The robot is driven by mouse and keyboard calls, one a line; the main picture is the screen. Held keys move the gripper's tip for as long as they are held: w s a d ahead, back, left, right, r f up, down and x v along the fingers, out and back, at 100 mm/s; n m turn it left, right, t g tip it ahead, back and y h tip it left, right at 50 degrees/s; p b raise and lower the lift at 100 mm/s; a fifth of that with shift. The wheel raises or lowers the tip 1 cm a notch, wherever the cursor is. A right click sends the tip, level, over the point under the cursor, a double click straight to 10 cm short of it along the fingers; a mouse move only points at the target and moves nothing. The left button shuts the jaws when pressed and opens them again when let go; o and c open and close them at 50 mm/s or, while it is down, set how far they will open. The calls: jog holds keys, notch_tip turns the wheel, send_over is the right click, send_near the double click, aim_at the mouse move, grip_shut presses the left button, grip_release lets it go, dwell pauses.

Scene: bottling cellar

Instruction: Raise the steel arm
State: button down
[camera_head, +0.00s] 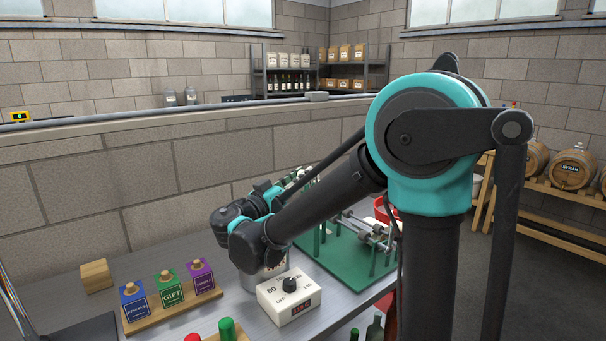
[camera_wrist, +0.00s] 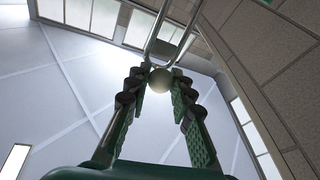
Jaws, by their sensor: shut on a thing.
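In the wrist view, my gripper (camera_wrist: 161,88) has its two green-padded fingers closed on either side of a pale round knob (camera_wrist: 160,79). Two bright steel rods of the steel arm (camera_wrist: 154,36) run up from behind the knob. In the head view, a green-based stand (camera_head: 338,258) with steel parts stands on the bench behind my arm. My gripper's green fingers (camera_head: 298,179) show in part above the stand's left side. My own arm hides the knob and much of the stand there.
A white dial box (camera_head: 288,299) and a metal can (camera_head: 262,283) stand in front of the stand. Blue, green (camera_head: 171,289) and purple blocks sit in a wooden rack at left. A low wall backs the bench.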

jog(key=shift+d+f, duration=0.1)
jog(key=shift+f, duration=0.05)
jog(key=c, duration=1.3)
grip_release()
jog(key=v, duration=1.2)
jog(key=shift+w, duration=0.1)
